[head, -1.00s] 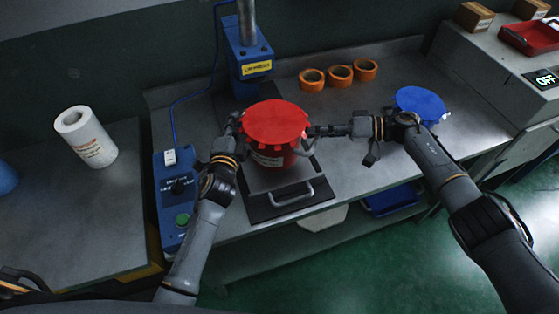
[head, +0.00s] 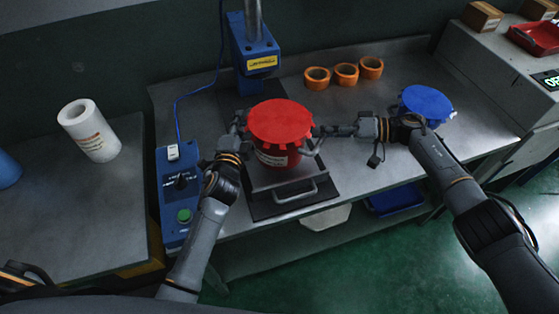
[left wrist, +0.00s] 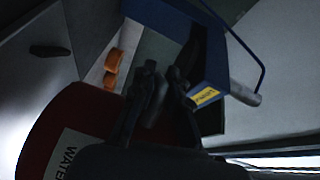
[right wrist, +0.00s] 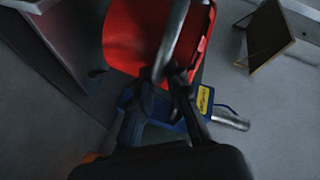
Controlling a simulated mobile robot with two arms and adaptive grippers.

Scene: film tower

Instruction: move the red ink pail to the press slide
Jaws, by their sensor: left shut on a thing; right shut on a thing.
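The red ink pail (head: 280,122) is upright over the press slide, with its red lid on. The press slide (head: 310,183) is a metal plate with a front handle, on a dark base below the press. I cannot tell whether the pail rests on it or hangs just above. My left gripper (head: 238,127) is shut on the pail's left side. My right gripper (head: 316,133) is shut on the grey handle at its right side. The pail also shows in the left wrist view (left wrist: 85,110) and right wrist view (right wrist: 135,35). Fingertip contacts are dark there.
The blue press column (head: 252,50) stands behind the pail. A blue control box (head: 180,200) is left of the slide. Several orange tape rolls (head: 346,74) sit behind right. A blue-lidded pail (head: 428,103) stands on the right, close to my right arm. A white roll (head: 90,130) stands left.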

